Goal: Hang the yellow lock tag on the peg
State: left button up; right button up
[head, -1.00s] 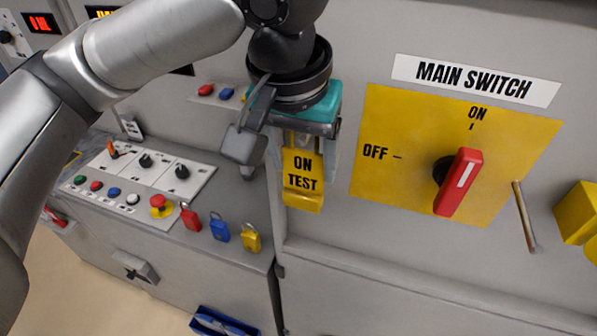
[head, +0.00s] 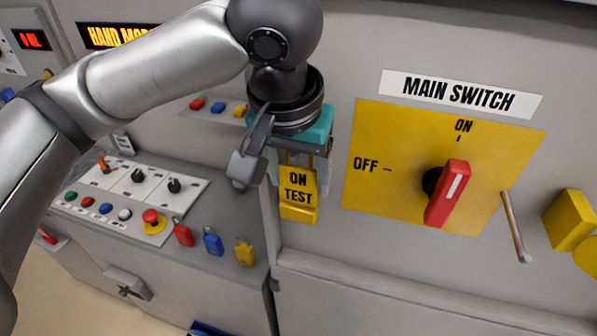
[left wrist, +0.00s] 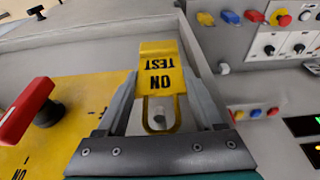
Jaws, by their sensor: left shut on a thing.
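The yellow lock tag (head: 298,194) reads "ON TEST" and hangs below my left gripper (head: 296,172) in the head view. My left gripper is shut on it, in front of the grey panel and left of the main switch plate. In the left wrist view the tag (left wrist: 160,75) and its yellow loop (left wrist: 160,116) lie between the two fingers of my left gripper (left wrist: 163,92). The peg (head: 514,226) is a thin rod sticking out of the panel right of the red switch handle, well apart from the tag. My right gripper is out of view.
The yellow switch plate (head: 378,190) has a red handle (head: 447,194) that juts out between the tag and the peg. A yellow block (head: 569,219) stands right of the peg. Red, blue and yellow padlocks (head: 213,241) stand on the console ledge at lower left.

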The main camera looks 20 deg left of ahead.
pick_arm(q)
jog(key=o, duration=1.3)
jog(key=shift+o, duration=0.2)
